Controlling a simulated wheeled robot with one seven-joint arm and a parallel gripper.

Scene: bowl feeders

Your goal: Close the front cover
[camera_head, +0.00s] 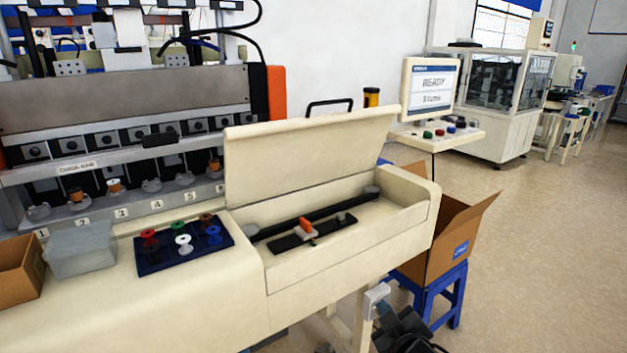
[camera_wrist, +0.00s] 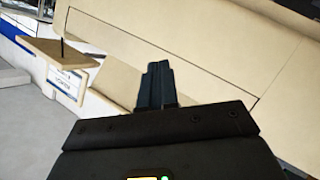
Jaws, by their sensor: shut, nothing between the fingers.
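The cream front cover (camera_head: 310,150) stands raised, tilted back, over an open bay at the right end of the cream machine (camera_head: 340,270). Inside the bay lie a dark rail and a black strip with a small orange-and-white part (camera_head: 306,229). In the wrist view my gripper (camera_wrist: 156,75) has its dark fingers together and empty, in front of cream panels (camera_wrist: 210,50). In the head view dark parts of my arm show at the bottom, below and in front of the bay. I cannot tell whether the fingers touch a panel.
An open cardboard box (camera_head: 450,235) stands on a blue stool (camera_head: 455,295) right of the machine. A dark blue tray (camera_head: 150,265) with coloured spools, a clear bin (camera_head: 80,250) and a brown box (camera_head: 18,272) sit left of the bay. Open floor lies at right.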

